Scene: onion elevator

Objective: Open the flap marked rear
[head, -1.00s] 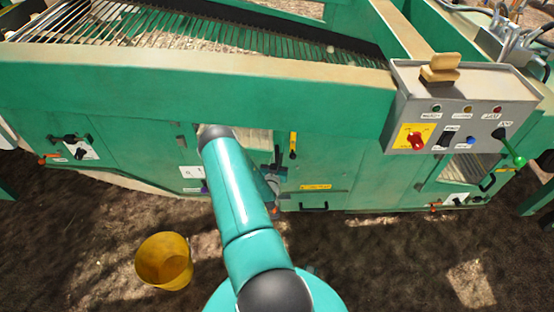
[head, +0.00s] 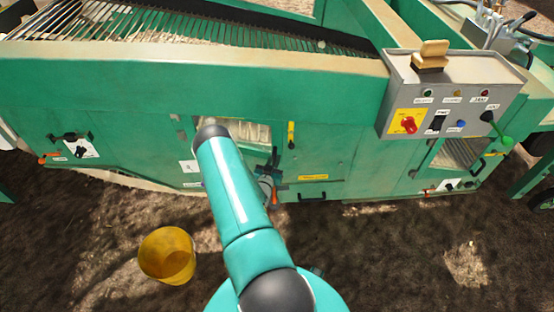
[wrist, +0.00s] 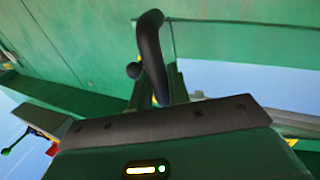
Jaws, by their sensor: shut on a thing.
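A green machine wall (head: 350,155) has several panels with black handles and small labels. The labels are too small to read, so I cannot tell which flap is marked rear. My gripper (head: 268,170) is at the wall, right of a window-like opening (head: 252,133). A curved black handle (wrist: 150,55) stands up at the gripper in the wrist view, with a dark round knob beside it. My gripper is shut on what looks like this handle.
A yellow bucket (head: 167,256) stands on the soil at the left. A grey control box (head: 450,95) juts out at the upper right. A green-knobbed lever (head: 506,140) sticks out beside it. The soil in front of the machine at the right is clear.

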